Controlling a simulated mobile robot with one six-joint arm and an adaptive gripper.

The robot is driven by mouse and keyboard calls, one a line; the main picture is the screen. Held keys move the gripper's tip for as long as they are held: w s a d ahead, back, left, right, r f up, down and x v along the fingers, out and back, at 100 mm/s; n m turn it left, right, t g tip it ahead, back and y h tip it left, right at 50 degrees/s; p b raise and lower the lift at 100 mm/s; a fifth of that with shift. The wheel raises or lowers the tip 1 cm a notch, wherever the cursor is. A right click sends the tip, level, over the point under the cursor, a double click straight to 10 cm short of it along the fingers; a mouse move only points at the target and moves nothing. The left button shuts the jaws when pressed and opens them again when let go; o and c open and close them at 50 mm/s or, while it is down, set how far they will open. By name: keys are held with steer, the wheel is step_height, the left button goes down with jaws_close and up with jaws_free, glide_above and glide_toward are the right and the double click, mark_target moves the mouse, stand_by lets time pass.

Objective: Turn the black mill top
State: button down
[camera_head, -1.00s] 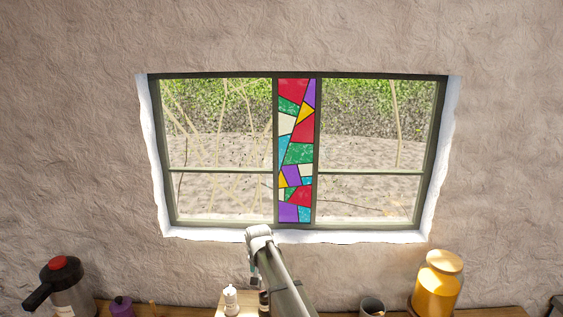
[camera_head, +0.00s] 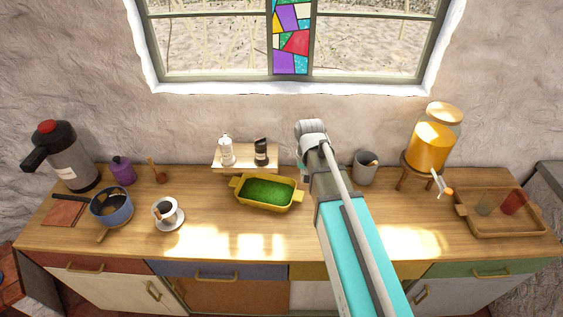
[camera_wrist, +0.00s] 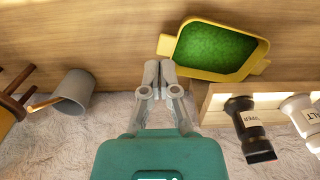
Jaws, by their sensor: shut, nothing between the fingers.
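The black mill (camera_head: 261,152) stands upright on a small wooden riser at the back of the counter, right of the white salt mill (camera_head: 226,150). It shows in the wrist view (camera_wrist: 247,125) with a pepper label and a black top. My gripper (camera_wrist: 158,68) is shut and empty in the wrist view, beside the riser and apart from the mill. My arm is right of the black mill in the head view, where the fingers are mostly hidden. The salt mill is partly cut off in the wrist view (camera_wrist: 302,115).
The wooden riser (camera_head: 219,164) stands against the wall. A yellow dish with green filling (camera_head: 236,197) sits in front. A grey cup (camera_head: 365,170) is right of my arm, with an orange jar (camera_head: 430,148) beyond. A kettle (camera_head: 68,165) and blue pot (camera_head: 110,212) are at left.

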steer(key=s+d+f+b, duration=0.6)
steer(key=s+d+f, duration=0.1)
steer(key=s, duration=0.3)
steer(key=shift+s+d+f, duration=0.2)
steer(key=shift+s+d, duration=0.1)
steer(key=shift+d, duration=0.2)
